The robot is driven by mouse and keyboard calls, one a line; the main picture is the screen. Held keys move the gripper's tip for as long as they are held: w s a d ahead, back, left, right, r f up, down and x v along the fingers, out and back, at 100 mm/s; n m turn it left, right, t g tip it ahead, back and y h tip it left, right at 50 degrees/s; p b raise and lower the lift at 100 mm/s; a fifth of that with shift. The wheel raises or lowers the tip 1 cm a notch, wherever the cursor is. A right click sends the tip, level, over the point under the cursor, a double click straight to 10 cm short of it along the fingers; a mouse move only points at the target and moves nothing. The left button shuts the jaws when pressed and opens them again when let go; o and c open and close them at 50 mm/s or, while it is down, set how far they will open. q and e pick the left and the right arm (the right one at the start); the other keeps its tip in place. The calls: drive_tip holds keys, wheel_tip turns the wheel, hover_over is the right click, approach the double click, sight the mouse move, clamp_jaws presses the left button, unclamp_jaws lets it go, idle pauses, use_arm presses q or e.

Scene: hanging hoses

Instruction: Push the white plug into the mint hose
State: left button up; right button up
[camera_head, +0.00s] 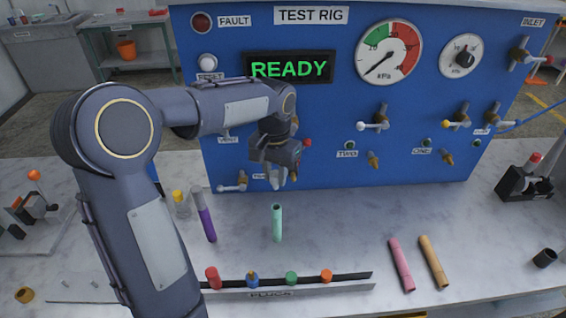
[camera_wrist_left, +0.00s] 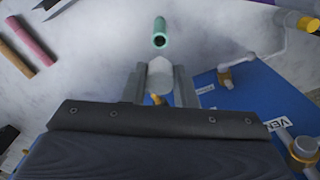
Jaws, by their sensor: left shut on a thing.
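The mint hose (camera_head: 277,222) stands roughly upright on the white bench, its open end up. It also shows in the left wrist view (camera_wrist_left: 160,27), its dark opening facing the gripper. My left gripper (camera_head: 283,178) is above and slightly behind the hose, in front of the blue panel. In the left wrist view the gripper (camera_wrist_left: 159,80) is shut on the white plug (camera_wrist_left: 160,72), which sits between the fingers. The plug and the hose opening are apart, with a small gap in that view. In the head view the plug is hard to make out. My right gripper is not in view.
The blue test rig (camera_head: 330,120) with projecting valves is close behind the gripper. A purple hose (camera_head: 207,223) stands left of the mint one. A rack of several coloured plugs (camera_head: 290,283) lies in front. Pink (camera_head: 401,265) and orange hoses (camera_head: 433,262) lie at right.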

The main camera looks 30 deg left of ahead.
sight(276, 189)
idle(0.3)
use_arm(q)
wheel_tip(276, 189, down, 5)
drive_tip(key=b, duration=0.3)
drive_tip(key=shift+f+b, duration=0.2)
drive_tip(key=shift+b, duration=0.2)
drive_tip(key=shift+f, duration=0.3)
idle(1.4)
drive_tip(key=shift+f+b, duration=1.15)
drive_tip(key=shift+f, duration=0.6)
drive_tip(key=o, duration=1)
drive_tip(key=shift+o, duration=0.2)
